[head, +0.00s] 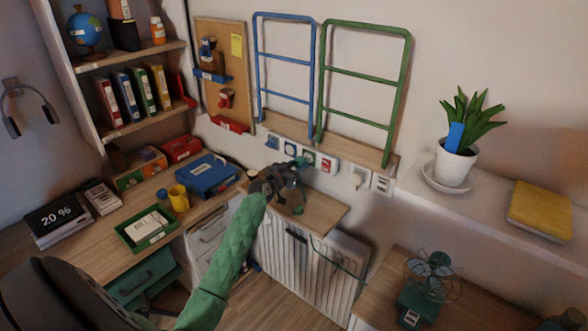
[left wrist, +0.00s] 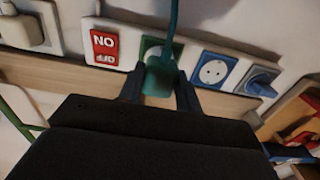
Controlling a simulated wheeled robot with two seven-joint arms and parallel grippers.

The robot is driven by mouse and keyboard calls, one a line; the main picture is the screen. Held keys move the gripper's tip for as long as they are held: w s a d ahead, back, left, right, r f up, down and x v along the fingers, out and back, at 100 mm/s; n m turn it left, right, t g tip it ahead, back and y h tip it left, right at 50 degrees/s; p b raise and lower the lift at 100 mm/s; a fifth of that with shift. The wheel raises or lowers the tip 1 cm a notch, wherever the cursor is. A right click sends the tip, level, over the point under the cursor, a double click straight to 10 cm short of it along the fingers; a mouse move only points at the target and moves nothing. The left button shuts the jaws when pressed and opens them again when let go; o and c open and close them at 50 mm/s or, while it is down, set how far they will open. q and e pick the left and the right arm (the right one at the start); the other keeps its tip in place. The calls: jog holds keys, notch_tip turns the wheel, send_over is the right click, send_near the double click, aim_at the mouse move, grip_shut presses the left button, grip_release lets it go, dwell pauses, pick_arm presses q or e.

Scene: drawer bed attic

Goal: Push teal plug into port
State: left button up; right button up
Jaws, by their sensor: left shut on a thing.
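The teal plug (left wrist: 160,78) is held between the two fingers of my left gripper (left wrist: 160,88), with its teal cord running up out of the left wrist view. Behind it is the green-framed port (left wrist: 149,46) on the wall strip, its middle and lower part covered by plug and cord. I cannot tell whether plug and port touch. In the head view my left gripper (head: 292,176) is at the wall strip, above the small wooden shelf, with the plug (head: 301,162) at its tip just below the port (head: 308,154). My right gripper is not in view.
Beside the port are a red switch (left wrist: 103,46) and a blue-framed socket (left wrist: 213,70), with a blue switch (left wrist: 260,80) beyond. A white plug (head: 358,177) sits farther right. The wooden shelf (head: 318,212) lies below, over a radiator (head: 285,252).

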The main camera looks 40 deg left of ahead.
pick_arm(q)
jog(key=shift+w+d, duration=0.1)
jog(key=shift+w, duration=0.75)
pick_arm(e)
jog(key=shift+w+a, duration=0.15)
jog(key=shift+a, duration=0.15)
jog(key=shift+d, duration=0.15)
